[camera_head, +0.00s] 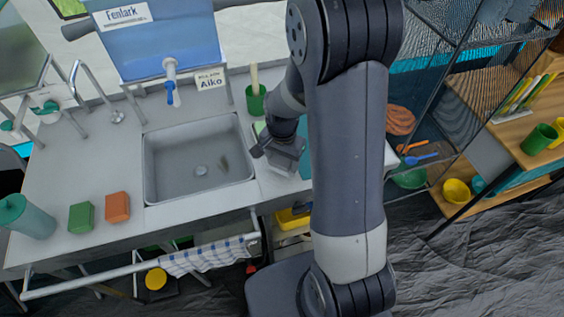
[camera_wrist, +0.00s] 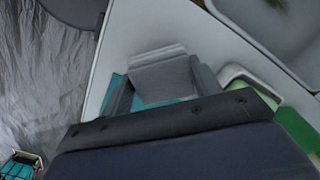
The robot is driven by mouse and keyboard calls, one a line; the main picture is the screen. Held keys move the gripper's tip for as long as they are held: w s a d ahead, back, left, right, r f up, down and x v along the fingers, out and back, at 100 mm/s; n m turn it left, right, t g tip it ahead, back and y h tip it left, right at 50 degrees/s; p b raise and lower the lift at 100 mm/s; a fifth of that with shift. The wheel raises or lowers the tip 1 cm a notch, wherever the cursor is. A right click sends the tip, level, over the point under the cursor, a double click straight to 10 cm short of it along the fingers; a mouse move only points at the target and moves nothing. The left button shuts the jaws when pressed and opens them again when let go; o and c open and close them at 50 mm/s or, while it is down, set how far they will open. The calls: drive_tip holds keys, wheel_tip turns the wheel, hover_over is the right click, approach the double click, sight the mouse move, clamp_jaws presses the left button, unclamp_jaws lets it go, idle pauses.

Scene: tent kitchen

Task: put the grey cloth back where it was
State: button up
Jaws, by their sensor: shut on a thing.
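My gripper (camera_head: 272,150) is over the counter just right of the sink. In the wrist view my gripper (camera_wrist: 160,88) is shut on the grey cloth (camera_wrist: 160,78), which looks like a folded block between the fingers. The cloth (camera_head: 287,160) also shows in the head view, small and partly hidden by the gripper. A flat teal thing (camera_wrist: 118,92) is under or just behind the cloth, and it also shows beside my arm in the head view (camera_head: 304,130). I cannot tell whether the cloth touches it.
The sink (camera_head: 199,160) is to the left. A green cup (camera_head: 256,102) with a handle in it stands behind the gripper. A blue-white checked cloth (camera_head: 210,257) hangs on the front rail (camera_head: 90,285). Green (camera_head: 81,218) and orange (camera_head: 117,207) blocks sit on the left counter.

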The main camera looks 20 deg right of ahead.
sight(282, 160)
drive_tip(key=shift+f, duration=0.8)
drive_tip(key=shift+f, duration=0.15)
drive_tip(key=o, duration=1.2)
wheel_tip(282, 160, up, 12)
drive_tip(key=shift+r, duration=0.2)
drive_tip(key=shift+f, duration=0.1)
drive_tip(key=shift+f, duration=5.1)
